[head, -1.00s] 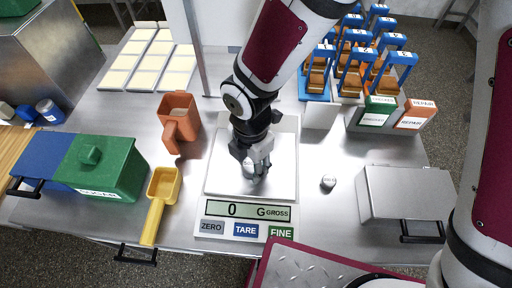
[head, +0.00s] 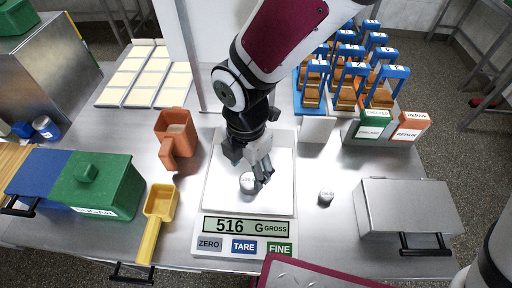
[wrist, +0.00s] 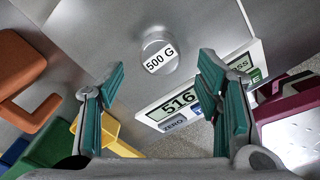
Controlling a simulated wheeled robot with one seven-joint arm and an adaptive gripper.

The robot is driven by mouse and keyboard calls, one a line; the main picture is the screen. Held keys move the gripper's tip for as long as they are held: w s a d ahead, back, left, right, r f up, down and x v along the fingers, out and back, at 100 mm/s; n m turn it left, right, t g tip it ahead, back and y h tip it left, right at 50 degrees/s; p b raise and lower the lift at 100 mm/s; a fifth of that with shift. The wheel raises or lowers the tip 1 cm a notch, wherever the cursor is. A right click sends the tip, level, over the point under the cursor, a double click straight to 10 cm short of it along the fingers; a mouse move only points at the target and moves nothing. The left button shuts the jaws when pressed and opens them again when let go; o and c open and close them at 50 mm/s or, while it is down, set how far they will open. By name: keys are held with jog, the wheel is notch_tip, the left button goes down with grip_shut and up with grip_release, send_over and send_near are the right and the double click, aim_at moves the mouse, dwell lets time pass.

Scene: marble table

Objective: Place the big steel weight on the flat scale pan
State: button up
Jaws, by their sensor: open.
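The big steel weight (head: 249,182), a short cylinder labelled 500 G, stands on the flat scale pan (head: 224,157). It also shows in the wrist view (wrist: 160,53), upright on the pan (wrist: 206,28). My gripper (head: 257,180) is open just above and beside the weight; in the wrist view its two green-padded fingers (wrist: 158,82) are spread wide with nothing between them. The scale display (head: 247,226) reads 516 G gross. A smaller steel weight (head: 326,196) stands on the table to the right of the scale.
A yellow scoop (head: 157,215), an orange jug (head: 176,139) and a green-lidded box (head: 97,185) stand left of the scale. A steel box (head: 407,212) stands at right. Blue-handled stamps (head: 352,70) are at back right. A post rises behind the scale.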

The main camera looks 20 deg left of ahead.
aim_at(249, 180)
notch_tip(249, 180, up, 7)
jog(key=w+d+r+m+t, duration=0.1)
jog(key=w+d+r+m, duration=0.1)
jog(key=d+r+m, duration=0.45)
jog(key=w+d+r+m+t, duration=0.2)
jog(key=d+r+m, duration=0.1)
jog(key=d+m, duration=0.5)
jog(key=s+d+r+m+t, duration=0.1)
jog(key=s+d+r+m, duration=0.2)
jog(key=d+m, duration=0.5)
jog(key=s+d+r+m+t, duration=0.1)
jog(key=s+d+r+m, duration=0.2)
jog(key=d+m, duration=0.5)
jog(key=shift+s+r, duration=0.2)
jog(key=shift+s, duration=0.3)
